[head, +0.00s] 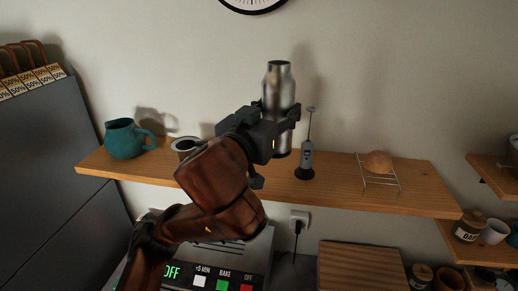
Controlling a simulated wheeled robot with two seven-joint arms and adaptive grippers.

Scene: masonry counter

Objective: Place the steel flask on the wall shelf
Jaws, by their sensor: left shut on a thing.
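The steel flask (278,82) is upright in the head view, a shiny metal bottle with a narrower neck. My left gripper (283,118) is shut around its middle, and the fingers hide part of it. The flask's lower end shows below the fingers, in front of or over the wooden wall shelf (335,182). I cannot tell whether its base touches the shelf. My right gripper is not in view.
An oven-like appliance (235,268) is below.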

